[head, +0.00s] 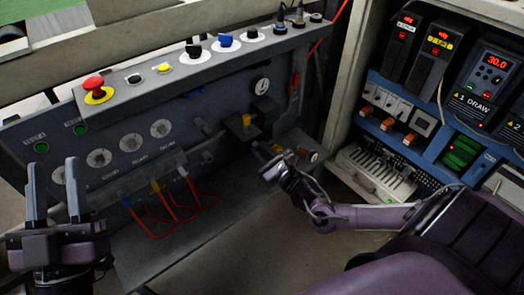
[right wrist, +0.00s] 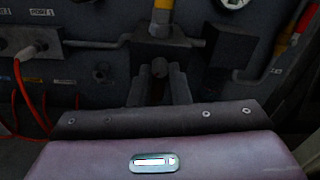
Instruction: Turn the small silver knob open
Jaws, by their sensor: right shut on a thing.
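My right gripper (head: 268,162) reaches the lower right part of the grey control panel, just below a dark valve block with a yellow fitting (head: 246,121). In the right wrist view, the two fingers of my right gripper (right wrist: 161,84) stand either side of a small rounded knob (right wrist: 159,68). It looks dull and dark in the shade, and its silver colour is not clear. The fingers are shut on it. The knob is hidden by the gripper in the head view. My left gripper (head: 55,188) is open and empty, fingers upward, in front of the panel's left end.
A red emergency button (head: 94,86) and several switches line the panel's top ledge. Orange-red cables (head: 165,205) hang from plugs left of my right gripper. A pressure gauge (head: 260,85) sits above it. An electrical cabinet (head: 415,110) stands at the right.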

